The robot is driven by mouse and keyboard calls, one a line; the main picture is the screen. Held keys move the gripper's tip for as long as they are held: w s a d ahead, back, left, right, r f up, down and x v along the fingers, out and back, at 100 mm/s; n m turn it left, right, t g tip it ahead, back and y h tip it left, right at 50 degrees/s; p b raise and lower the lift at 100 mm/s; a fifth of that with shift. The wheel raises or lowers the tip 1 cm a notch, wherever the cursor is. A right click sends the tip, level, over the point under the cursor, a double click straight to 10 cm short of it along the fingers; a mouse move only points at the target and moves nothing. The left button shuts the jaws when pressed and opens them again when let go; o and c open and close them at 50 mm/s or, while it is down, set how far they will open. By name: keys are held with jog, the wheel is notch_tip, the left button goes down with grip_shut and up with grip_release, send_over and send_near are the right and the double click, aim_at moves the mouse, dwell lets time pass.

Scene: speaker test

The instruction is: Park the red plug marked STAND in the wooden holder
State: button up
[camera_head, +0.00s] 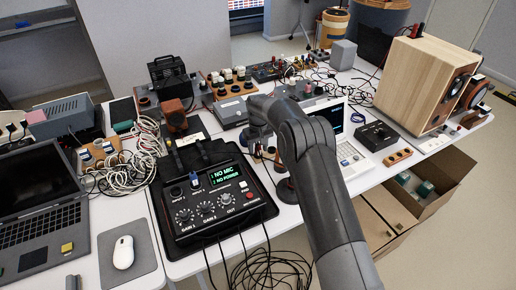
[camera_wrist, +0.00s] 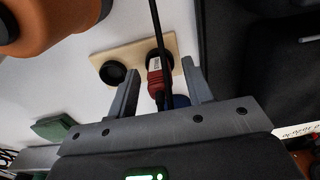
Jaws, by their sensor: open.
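In the wrist view, the red plug (camera_wrist: 154,78) has small pale lettering that is too small to read. It lies between the two fingers of my gripper (camera_wrist: 160,72), which are apart, with a gap visible on each side. The plug's far end is at the right part of the pale wooden holder (camera_wrist: 138,49). I cannot tell whether it is seated there or only in front of it. The holder's left black ring (camera_wrist: 113,72) is empty. A black cable (camera_wrist: 157,22) crosses the holder in front of the plug. In the head view my arm hides much of this area.
In the wrist view an orange-brown part (camera_wrist: 50,22) is close at upper left and a green block (camera_wrist: 54,128) at left. In the head view, an audio box (camera_head: 214,190) showing NO MIC and NO POWER, a laptop (camera_head: 38,205), loose cables (camera_head: 265,270) and a wooden speaker (camera_head: 415,80) crowd the tables.

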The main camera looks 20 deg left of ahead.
notch_tip(320, 180, up, 11)
jog(key=shift+f, duration=0.15)
jog(key=shift+d+r, duration=0.15)
jog(key=shift+r, duration=0.25)
jog(key=s+d+r+m+t, duration=0.1)
jog(key=s+d+r+m, duration=0.1)
jog(key=s+d+r, duration=0.8)
jog(key=s+d+r+m+t, duration=0.2)
jog(key=s+d+r, duration=0.2)
jog(key=d+r, duration=1.05)
jog(key=s+d+r+m+t, duration=0.1)
jog(key=s+d+m, duration=0.2)
jog(key=s+d, duration=0.95)
jog(key=s+d+f+m, duration=0.1)
jog(key=s+f, duration=0.1)
jog(key=s, duration=0.5)
jog(key=s+d+f+m+t, duration=0.1)
jog(key=s+d+f, duration=0.1)
jog(key=s, duration=0.5)
jog(key=shift+f+t, duration=0.3)
jog(key=shift+f, duration=0.1)
